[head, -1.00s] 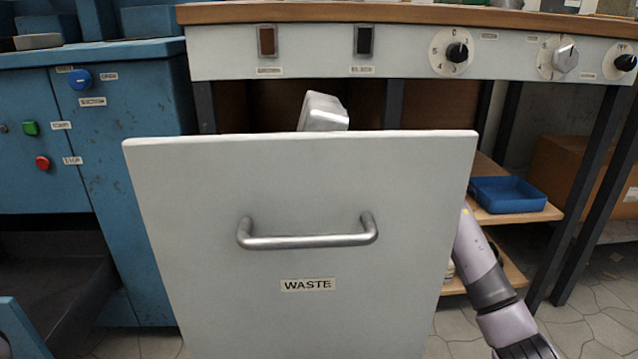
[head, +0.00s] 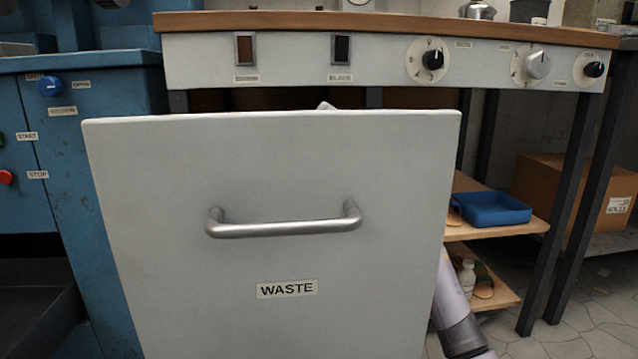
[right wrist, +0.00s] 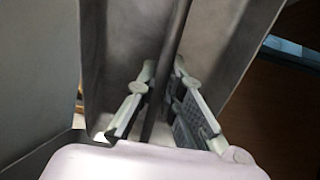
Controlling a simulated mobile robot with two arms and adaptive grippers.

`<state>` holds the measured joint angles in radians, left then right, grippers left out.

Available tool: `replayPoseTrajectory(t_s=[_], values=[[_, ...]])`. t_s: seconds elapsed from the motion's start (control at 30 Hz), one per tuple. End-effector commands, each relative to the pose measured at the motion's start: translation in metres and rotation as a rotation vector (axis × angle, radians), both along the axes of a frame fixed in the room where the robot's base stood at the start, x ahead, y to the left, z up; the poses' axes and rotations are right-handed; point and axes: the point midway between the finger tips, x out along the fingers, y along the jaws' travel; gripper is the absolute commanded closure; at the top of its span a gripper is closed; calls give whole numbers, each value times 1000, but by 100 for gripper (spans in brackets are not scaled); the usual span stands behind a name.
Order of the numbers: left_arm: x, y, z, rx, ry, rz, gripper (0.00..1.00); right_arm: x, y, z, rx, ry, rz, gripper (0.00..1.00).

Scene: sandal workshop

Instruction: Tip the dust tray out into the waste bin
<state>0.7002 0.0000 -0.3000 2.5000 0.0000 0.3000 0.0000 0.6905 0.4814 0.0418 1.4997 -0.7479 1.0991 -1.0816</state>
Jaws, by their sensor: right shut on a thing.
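The waste bin (head: 275,170) shows in the head view as a large pale front panel with a metal handle and a WASTE label. It stands forward of the bench, and its inside is hidden. In the right wrist view my right gripper (right wrist: 164,78) is shut on a thin dark bar between bare grey metal sheets, which look like the dust tray (right wrist: 225,45). The tray's contents and exact tilt cannot be told. In the head view a small metallic tip (head: 326,105) shows behind the panel's top edge. My right gripper is hidden there, and my left gripper is out of view.
The wooden-topped bench (head: 380,18) with switches and knobs runs behind the bin. A blue machine (head: 85,150) stands close on the left. On the right are a shelf with a blue tray (head: 490,209), bench legs and a cardboard box (head: 560,185).

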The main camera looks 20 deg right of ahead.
Motion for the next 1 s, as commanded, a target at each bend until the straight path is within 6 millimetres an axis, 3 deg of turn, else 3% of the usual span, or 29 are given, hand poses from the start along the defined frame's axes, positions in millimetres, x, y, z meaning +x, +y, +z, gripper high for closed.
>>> replayPoseTrajectory(t_s=[0.17, 0.5, 0.87, 1.0], values=[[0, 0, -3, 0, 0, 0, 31, 0, 0, 0, 9, -4, 0, 100], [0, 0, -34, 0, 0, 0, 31, 0, 0, -3, 183, -55, 2, 100], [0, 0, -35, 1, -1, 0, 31, 0, 1, 0, 212, -62, 2, 100], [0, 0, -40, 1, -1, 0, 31, 0, 3, -2, 295, -82, 7, 100]])
